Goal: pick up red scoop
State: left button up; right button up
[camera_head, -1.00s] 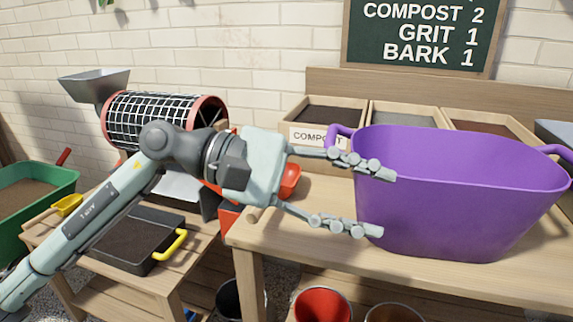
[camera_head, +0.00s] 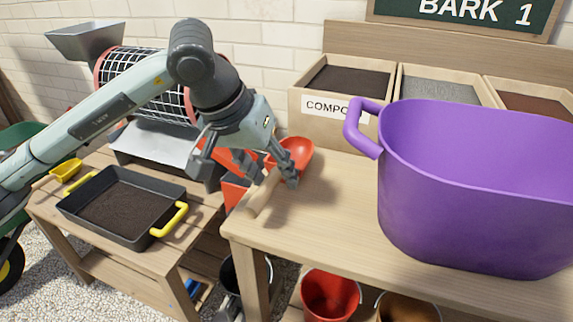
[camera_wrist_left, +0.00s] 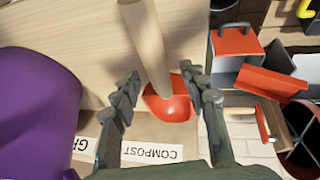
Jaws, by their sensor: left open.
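The red scoop (camera_head: 294,152) lies on the workbench beside the compost bin, its pale wooden handle (camera_head: 263,194) pointing toward the bench's left front edge. My left gripper (camera_head: 246,182) is open and points down over the scoop, around the handle's region. In the left wrist view the handle (camera_wrist_left: 147,45) runs down between the two fingers to the red bowl (camera_wrist_left: 172,105). The fingers stand on either side of the scoop with visible gaps, and I cannot tell any contact. My right gripper is not in view.
A large purple tub (camera_head: 480,190) stands to the right on the bench. Compost (camera_head: 345,82) and other bins line the back. On the lower left table are a black tray (camera_head: 120,208) with yellow handles and a mesh drum sieve (camera_head: 150,84). Red bucket (camera_head: 328,296) stands below.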

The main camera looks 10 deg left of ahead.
pick_arm(q)
jog(key=shift+w+d+f, duration=0.1)
jog(key=shift+w+f, duration=0.1)
jog(key=shift+f, duration=0.35)
grip_shut()
